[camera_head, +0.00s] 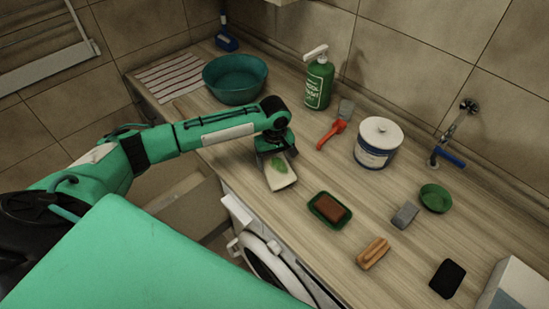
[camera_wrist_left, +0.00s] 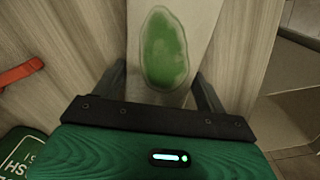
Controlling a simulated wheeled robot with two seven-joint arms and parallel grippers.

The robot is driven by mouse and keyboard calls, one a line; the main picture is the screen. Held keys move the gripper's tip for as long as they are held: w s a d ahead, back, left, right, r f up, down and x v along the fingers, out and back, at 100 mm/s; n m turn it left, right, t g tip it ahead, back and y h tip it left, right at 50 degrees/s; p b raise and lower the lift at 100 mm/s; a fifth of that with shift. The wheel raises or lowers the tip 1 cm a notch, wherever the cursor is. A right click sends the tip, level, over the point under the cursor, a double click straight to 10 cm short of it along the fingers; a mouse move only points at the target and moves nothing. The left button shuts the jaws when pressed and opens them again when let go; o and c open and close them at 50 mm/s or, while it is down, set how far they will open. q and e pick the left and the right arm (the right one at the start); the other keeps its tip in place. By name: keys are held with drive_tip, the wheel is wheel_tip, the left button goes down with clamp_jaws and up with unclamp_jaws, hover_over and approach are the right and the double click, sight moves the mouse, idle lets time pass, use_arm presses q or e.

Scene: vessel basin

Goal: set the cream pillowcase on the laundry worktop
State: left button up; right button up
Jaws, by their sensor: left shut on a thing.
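The cream pillowcase (camera_head: 284,182) is a small folded cream cloth with a green patch on it. It lies at or just over the near part of the wooden laundry worktop (camera_head: 330,255), and I cannot tell whether it touches the wood. My left gripper (camera_head: 273,158) points down and is shut on its far end. In the left wrist view the pillowcase (camera_wrist_left: 201,22) runs up between the two dark fingers (camera_wrist_left: 160,85), its green patch facing the camera. My right gripper is not in view.
Close right of the pillowcase is a green dish with a brown soap bar (camera_head: 330,209). A teal basin (camera_head: 235,80) is at the back left. A washing machine (camera_head: 265,262) is below the front edge.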

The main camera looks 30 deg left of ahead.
sight(275, 159)
use_arm(q)
drive_tip(key=o, duration=1.1)
wheel_tip(275, 159, up, 12)
drive_tip(key=b, duration=0.3)
drive_tip(key=shift+r, duration=0.1)
